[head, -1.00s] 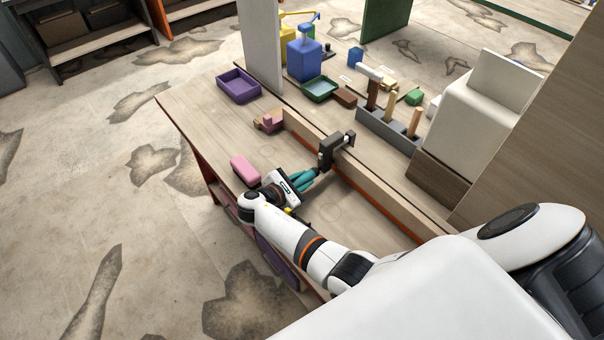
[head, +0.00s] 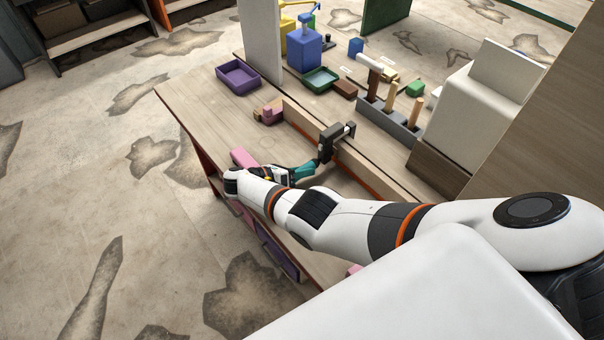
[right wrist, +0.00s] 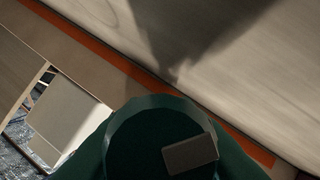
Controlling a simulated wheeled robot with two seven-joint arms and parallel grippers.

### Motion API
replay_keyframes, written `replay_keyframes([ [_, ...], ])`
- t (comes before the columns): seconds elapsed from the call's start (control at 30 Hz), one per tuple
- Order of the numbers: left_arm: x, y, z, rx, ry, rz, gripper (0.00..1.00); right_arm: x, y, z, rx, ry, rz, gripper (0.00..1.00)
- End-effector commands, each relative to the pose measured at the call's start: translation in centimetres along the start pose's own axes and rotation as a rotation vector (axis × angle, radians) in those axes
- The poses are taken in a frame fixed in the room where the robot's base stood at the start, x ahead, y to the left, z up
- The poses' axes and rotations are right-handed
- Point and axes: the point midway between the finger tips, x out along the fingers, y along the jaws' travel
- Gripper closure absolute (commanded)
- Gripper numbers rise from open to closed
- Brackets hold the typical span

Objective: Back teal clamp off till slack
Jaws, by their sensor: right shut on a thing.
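The clamp (head: 334,143) is a dark block-like body gripping the long wooden stringer strip on the bench. Teal parts show at its near end, where my right gripper (head: 303,172) meets it. My right gripper is shut on the clamp's handle, coming in from the lower left side. In the right wrist view a dark teal rounded part (right wrist: 150,125) with a small grey rectangular piece fills the bottom centre, between dark teal sides. The screw and the contact of the clamp's jaw are too small or hidden to judge. My left gripper is out of view.
The wooden strip (head: 365,174) runs diagonally along the bench (head: 190,95). A pink block (head: 243,158) lies beside my wrist.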

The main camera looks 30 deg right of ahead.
Motion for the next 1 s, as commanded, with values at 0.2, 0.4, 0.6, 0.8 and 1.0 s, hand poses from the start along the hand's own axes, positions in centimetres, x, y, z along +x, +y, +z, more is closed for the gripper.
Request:
replay_keyframes([
  [0.2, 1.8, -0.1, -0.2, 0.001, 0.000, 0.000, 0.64, 0.1, -0.2, 0.3, -0.147, 0.000, 0.063, 0.97],
  [0.4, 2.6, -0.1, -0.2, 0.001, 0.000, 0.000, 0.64, 0.0, -0.1, 0.3, -0.238, 0.000, 0.100, 0.97],
  [0.6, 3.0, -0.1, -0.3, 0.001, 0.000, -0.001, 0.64, 0.0, -0.1, 0.2, -0.285, -0.001, 0.119, 0.97],
  [0.8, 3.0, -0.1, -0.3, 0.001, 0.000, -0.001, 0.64, 0.0, 0.0, 0.1, -0.299, -0.001, 0.124, 0.97],
  [1.0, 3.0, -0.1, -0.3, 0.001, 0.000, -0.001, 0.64, 0.0, 0.0, 0.1, -0.299, -0.001, 0.124, 0.97],
])
